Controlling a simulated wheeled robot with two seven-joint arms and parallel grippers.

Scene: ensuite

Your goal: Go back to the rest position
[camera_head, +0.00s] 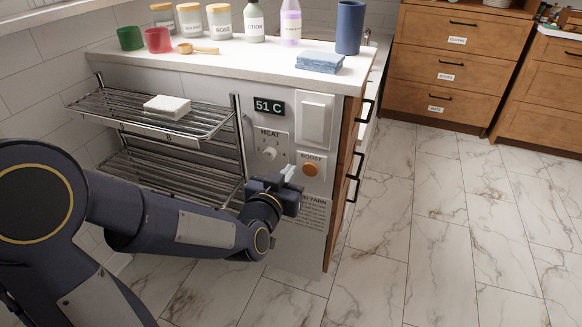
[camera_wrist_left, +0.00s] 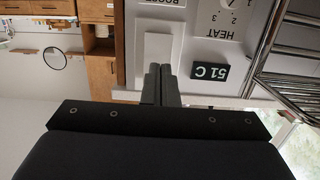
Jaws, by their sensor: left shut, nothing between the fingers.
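My left gripper (camera_head: 289,174) is in front of the side panel of the counter unit, close to the orange boost knob (camera_head: 310,170) and below the white rocker switch (camera_head: 314,121). In the left wrist view its two fingers (camera_wrist_left: 158,84) are together with nothing between them, in front of the white switch plate. I cannot tell whether the fingers touch the panel. The heat knob (camera_head: 269,153) and a display reading 51 C (camera_head: 269,107) are to the left of the gripper. My right gripper is not in view.
A metal rack (camera_head: 160,126) with a folded white cloth (camera_head: 167,106) is left of the panel. The counter (camera_head: 240,55) above holds cups, jars, bottles, a wooden scoop, folded blue cloths and a blue tumbler. Marble floor (camera_head: 450,220) is clear on the right, before wooden drawers (camera_head: 443,60).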

